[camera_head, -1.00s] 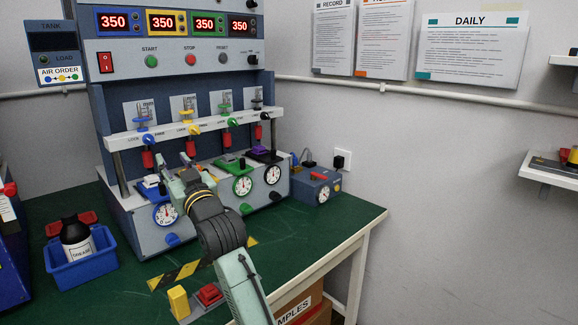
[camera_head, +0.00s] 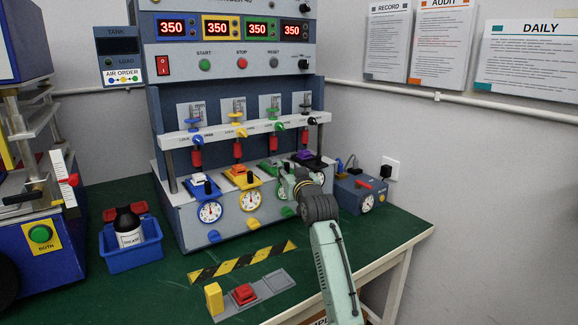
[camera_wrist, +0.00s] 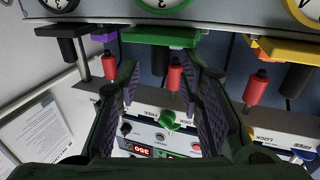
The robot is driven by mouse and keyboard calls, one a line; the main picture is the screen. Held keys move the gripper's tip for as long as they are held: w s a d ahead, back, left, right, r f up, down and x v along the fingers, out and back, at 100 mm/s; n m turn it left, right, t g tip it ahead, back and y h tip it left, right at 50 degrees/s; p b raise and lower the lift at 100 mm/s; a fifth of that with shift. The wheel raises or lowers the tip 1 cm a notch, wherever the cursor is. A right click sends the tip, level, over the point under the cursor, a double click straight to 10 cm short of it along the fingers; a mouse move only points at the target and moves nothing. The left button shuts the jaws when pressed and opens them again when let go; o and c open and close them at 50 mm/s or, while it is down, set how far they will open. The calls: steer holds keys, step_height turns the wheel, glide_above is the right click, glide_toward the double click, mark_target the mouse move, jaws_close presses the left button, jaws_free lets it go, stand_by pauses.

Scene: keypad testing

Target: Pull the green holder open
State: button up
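In the upside-down wrist view the green holder (camera_wrist: 160,38) lies across the top, just beyond my fingertips. My gripper (camera_wrist: 159,75) is open there, with a finger on each side. A black handle (camera_wrist: 161,60) and a red cylinder (camera_wrist: 174,76) show between the fingers. I cannot tell whether either finger touches the handle.
A blue tray (camera_head: 132,257) with a bottle stands left, a blue box (camera_head: 352,196) right.

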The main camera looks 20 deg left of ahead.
steer(key=shift+w+a, duration=0.4)
steer(key=shift+w, duration=0.2)
steer(key=shift+c, duration=0.3)
jaws_close()
